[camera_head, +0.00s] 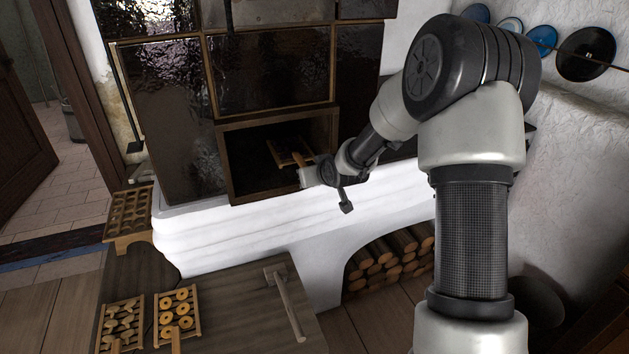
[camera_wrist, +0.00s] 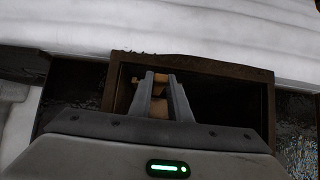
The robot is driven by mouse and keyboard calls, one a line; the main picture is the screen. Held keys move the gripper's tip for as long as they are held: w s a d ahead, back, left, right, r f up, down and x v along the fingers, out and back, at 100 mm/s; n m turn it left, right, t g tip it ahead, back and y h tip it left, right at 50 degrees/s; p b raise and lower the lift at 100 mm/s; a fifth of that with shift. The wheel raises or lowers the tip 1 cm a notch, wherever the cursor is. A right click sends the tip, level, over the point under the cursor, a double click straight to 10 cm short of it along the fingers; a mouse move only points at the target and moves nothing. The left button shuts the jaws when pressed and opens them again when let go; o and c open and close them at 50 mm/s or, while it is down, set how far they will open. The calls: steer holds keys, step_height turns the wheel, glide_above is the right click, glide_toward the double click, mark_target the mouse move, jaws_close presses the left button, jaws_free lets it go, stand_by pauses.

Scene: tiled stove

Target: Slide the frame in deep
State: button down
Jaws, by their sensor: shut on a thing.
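The wooden drying frame (camera_head: 287,151), a small slatted rack, is partly inside the dark square opening (camera_head: 240,165) of the tiled stove. What lies on it is too small and dark to tell. My gripper (camera_head: 305,176) is at the mouth of the opening, shut on the near end of the frame. In the wrist view my two grey fingers (camera_wrist: 163,97) point into the opening, with the frame's light wood (camera_wrist: 157,104) between and beyond them. The depth of the opening is lost in shadow.
A white ledge (camera_head: 260,235) runs below the opening. Similar racks with food stand at the lower left: one with rings (camera_head: 176,315), one with pale pieces (camera_head: 121,325), and one on a stand (camera_head: 130,215). Firewood (camera_head: 385,265) fills the arch below. The opening's wooden rim (camera_head: 225,178) is close around my gripper.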

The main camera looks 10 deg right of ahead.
steer(key=shift+w+a, duration=0.15)
steer(key=shift+w, duration=0.55)
steer(key=shift+w+a, duration=0.1)
steer(key=shift+w, duration=0.6)
steer(key=c, duration=1.6)
jaws_free()
steer(key=shift+o, duration=0.2)
steer(key=shift+s, duration=0.1)
steer(key=p+v, duration=0.5)
steer(key=v, duration=1.2)
steer(key=shift+s+r, duration=0.15)
steer(key=shift+r+p, duration=0.1)
steer(key=shift+p, duration=0.25)
